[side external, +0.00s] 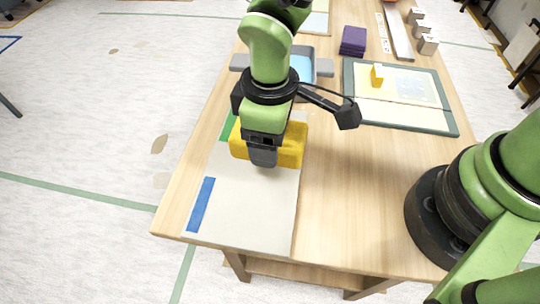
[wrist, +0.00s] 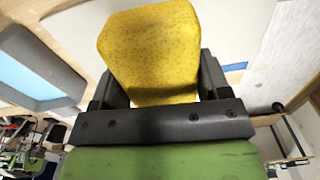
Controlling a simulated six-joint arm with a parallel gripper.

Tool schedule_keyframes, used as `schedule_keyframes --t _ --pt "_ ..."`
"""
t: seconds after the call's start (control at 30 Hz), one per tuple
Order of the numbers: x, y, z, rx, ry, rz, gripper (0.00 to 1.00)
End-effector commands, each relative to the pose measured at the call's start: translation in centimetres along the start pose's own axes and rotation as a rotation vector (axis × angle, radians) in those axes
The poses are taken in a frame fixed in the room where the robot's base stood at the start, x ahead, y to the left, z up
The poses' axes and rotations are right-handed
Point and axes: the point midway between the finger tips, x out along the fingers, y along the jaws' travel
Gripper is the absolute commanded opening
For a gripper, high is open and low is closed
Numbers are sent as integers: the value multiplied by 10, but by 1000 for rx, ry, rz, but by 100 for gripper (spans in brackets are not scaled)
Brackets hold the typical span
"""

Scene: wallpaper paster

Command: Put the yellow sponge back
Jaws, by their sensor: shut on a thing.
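The yellow sponge (side external: 292,146) is a thick yellow block over the pale board at the near left of the table. My gripper (side external: 263,158) points down and is shut on the sponge, with sponge showing on both sides of it. In the wrist view the speckled sponge (wrist: 155,50) sits between the two dark fingers of my gripper (wrist: 158,90). I cannot tell whether the sponge touches the board. A grey tray with blue inside (side external: 304,66) stands behind my arm, partly hidden by it; it also shows in the wrist view (wrist: 62,92).
The pale board (side external: 250,210) carries a blue strip (side external: 201,205) and a green strip (side external: 228,127). A framed panel (side external: 400,112) with a small yellow piece (side external: 377,75) lies at right. Purple cloths (side external: 353,40) and grey blocks (side external: 428,44) stand behind.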

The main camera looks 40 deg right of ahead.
Motion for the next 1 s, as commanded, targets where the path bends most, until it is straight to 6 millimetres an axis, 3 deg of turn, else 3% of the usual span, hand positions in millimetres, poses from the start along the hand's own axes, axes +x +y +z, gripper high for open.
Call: schedule_keyframes --t 0.4,0.83,0.87,0.97,1.0 --pt "52 0 0 2 -1 0 45" --pt "58 0 0 2 0 0 45" --pt "58 0 0 2 1 0 72" --pt "57 0 0 2 1 0 95" --pt "57 0 0 2 1 0 95"
